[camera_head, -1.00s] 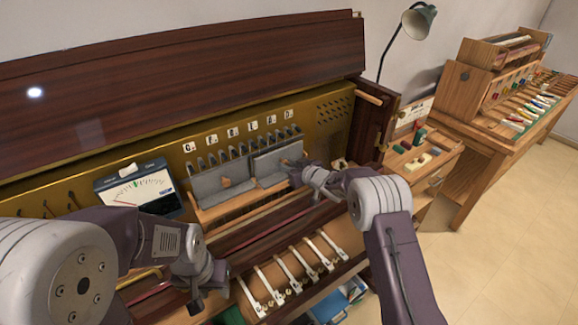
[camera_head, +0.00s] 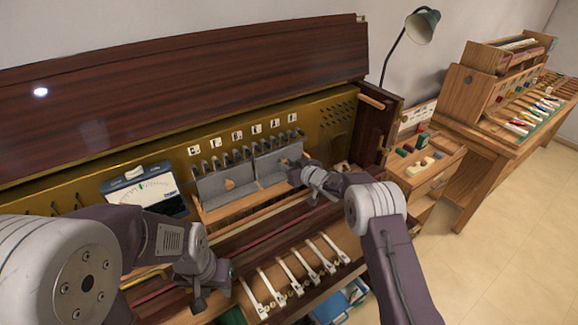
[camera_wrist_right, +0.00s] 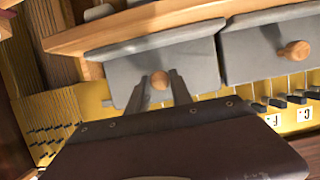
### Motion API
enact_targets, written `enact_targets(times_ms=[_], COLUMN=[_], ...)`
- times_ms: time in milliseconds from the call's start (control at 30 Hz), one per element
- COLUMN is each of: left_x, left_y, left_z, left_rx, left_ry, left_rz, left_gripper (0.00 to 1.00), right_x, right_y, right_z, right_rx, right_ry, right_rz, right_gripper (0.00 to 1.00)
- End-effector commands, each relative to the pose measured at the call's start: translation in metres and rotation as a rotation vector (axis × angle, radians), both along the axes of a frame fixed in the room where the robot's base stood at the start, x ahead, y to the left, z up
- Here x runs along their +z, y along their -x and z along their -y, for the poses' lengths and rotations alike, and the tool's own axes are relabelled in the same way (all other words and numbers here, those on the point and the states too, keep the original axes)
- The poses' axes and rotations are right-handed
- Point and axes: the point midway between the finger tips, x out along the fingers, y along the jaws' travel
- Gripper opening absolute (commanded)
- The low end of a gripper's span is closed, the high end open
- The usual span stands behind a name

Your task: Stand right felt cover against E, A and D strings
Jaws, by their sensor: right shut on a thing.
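The right felt cover (camera_head: 272,165) is a grey panel standing near upright in front of the dark pegs, below the E, A and D labels (camera_head: 273,126). In the right wrist view the same cover (camera_wrist_right: 204,62) is on the left. My right gripper (camera_wrist_right: 161,86) is shut on its round wooden knob (camera_wrist_right: 158,78), one finger on each side. In the head view my right gripper (camera_head: 294,174) is at the cover's right side. I cannot tell whether the cover touches the strings. My left gripper (camera_head: 198,300) hangs low at the front; its fingers are unclear.
The left felt cover (camera_head: 213,186), with its own knob, stands beside the right one on a wooden ledge. A meter (camera_head: 150,190) is to its left. White levers (camera_head: 300,265) lie in front. A tool bench (camera_head: 490,110) stands right.

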Motion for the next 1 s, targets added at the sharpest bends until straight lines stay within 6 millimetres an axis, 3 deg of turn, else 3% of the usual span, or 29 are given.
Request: enact_targets(times_ms=[300,333,400,733,1000], left_x=[0.006,0.005,0.005,0.005,0.002], left_y=[0.000,0.000,0.000,0.000,0.000], left_z=[0.000,0.000,0.000,0.000,0.000], left_rx=[0.000,0.000,0.000,0.000,0.000], left_ry=[0.000,0.000,0.000,0.000,0.000], left_rz=[0.000,0.000,0.000,0.000,0.000], left_gripper=[0.36,0.36,0.36,0.36,0.36], right_x=[0.001,0.001,0.001,0.000,0.008], right_y=[-0.005,-0.006,-0.005,-0.004,0.021], right_z=[-0.004,-0.004,-0.004,-0.003,0.015], right_rx=[0.001,0.000,0.000,0.000,0.000], right_ry=[-0.001,-0.001,-0.001,0.001,0.001], right_rz=[0.001,0.001,0.001,-0.002,-0.001], right_gripper=[0.00,0.32,0.51,0.52,0.52])
